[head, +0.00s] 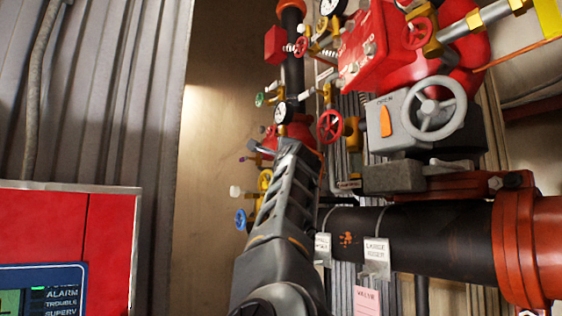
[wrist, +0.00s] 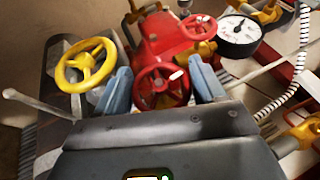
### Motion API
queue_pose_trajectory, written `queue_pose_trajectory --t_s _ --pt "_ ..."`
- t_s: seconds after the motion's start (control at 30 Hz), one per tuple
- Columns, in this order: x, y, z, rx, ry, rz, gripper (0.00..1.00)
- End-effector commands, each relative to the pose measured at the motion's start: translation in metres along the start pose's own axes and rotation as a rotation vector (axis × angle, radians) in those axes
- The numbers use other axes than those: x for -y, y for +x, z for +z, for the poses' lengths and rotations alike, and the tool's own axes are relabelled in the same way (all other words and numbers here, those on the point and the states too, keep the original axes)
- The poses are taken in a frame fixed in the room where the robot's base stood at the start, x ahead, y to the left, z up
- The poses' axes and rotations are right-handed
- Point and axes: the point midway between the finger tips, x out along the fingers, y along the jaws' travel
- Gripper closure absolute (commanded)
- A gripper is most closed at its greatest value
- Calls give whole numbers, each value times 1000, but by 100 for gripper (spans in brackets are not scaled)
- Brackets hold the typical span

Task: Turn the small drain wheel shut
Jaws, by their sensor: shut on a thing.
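In the wrist view a small red handwheel (wrist: 162,86) with spokes sits between the two blue-grey fingers of my gripper (wrist: 160,66). The fingers are closed in on its left and right sides. No label on this wheel can be read, so its name as the drain wheel cannot be confirmed. Behind it is a red valve body (wrist: 165,38) with a second small red wheel (wrist: 199,27). In the head view my arm reaches up to the pipework and hides the fingers and the wheel between them.
A yellow wheel (wrist: 87,65) is close left of my gripper, and a dial gauge (wrist: 240,29) is to the right. In the head view a large grey wheel (head: 434,107), a red wheel (head: 330,126), a black pipe (head: 440,238) and a red alarm panel (head: 60,225) surround my arm.

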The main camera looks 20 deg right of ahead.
Motion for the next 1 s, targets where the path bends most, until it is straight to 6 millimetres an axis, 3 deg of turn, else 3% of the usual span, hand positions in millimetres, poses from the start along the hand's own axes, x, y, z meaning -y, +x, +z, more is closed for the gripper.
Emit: queue_pose_trajectory --t_s 0.37,0.9,0.93,1.0 --pt "-4 0 0 1 66 -157 61" --pt "-2 0 1 2 75 -182 61" --pt "-2 0 1 2 75 -182 30" --pt "-2 0 1 1 75 -182 25"
